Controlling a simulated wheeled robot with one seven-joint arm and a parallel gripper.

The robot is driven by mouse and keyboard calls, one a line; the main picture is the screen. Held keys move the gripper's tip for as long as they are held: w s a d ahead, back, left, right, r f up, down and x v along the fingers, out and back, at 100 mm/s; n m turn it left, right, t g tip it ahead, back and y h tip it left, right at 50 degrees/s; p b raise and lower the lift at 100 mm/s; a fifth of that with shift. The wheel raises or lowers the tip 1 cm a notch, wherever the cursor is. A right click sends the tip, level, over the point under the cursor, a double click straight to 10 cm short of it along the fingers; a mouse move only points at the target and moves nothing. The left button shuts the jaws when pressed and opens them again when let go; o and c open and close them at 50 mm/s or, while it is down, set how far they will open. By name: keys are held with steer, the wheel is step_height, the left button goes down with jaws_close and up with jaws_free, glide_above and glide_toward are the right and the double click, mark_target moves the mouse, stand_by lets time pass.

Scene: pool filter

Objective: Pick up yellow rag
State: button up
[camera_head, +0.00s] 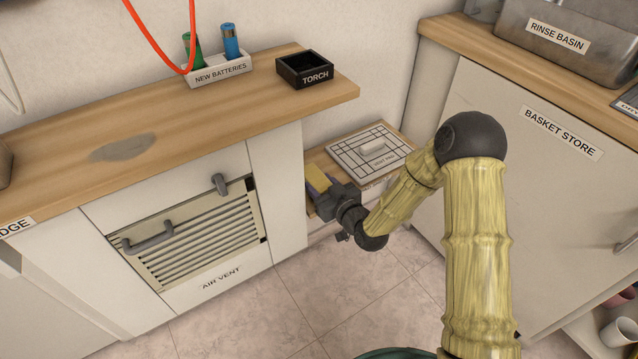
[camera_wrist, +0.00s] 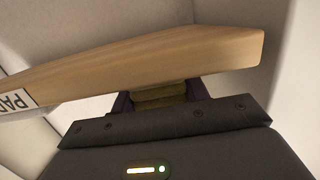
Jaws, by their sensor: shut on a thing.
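The yellow rag (camera_head: 318,178) shows as a small yellow patch at my gripper (camera_head: 322,188), in the gap between the counter and the low shelf in the head view. In the wrist view the rag (camera_wrist: 160,97) is a folded yellow-brown strip between the two dark fingers of my gripper (camera_wrist: 160,101). The fingers are shut on it. Most of the rag is hidden behind a wooden board edge (camera_wrist: 190,55) in the wrist view.
A low wooden shelf (camera_head: 317,158) with a white gridded board (camera_head: 350,150) lies beside my gripper. The wooden counter (camera_head: 190,120) is at left, above an air vent cabinet (camera_head: 200,240). The basket store cabinet (camera_head: 530,170) stands at right. The tiled floor in front is clear.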

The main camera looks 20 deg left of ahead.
mark_target(321, 183)
step_height(321, 183, up, 10)
steer(key=p, duration=0.3)
steer(key=shift+p, duration=0.35)
steer(key=shift+w+d+r+p, duration=0.2)
steer(key=shift+r+p, duration=0.2)
steer(key=shift+p, duration=0.15)
steer(key=w+d+r+m+t+h+p, duration=0.25)
steer(key=d+r+p, duration=0.5)
steer(key=p, duration=0.55)
steer(key=w+d+r+m+t+h+p, duration=0.25)
steer(key=d+r+p, duration=0.55)
steer(key=p, duration=0.4)
steer(key=s+d+r+m+h+p, duration=0.1)
steer(key=d+r+m+h+p, duration=0.4)
steer(key=d+r+p, duration=1.2)
steer(key=h+p, duration=0.2)
steer(key=p, duration=0.8)
steer(key=shift+s+r+t+p, duration=0.25)
steer(key=shift+s+t+p, duration=0.05)
steer(key=shift+s+t, duration=0.1)
steer(key=shift+d, duration=0.1)
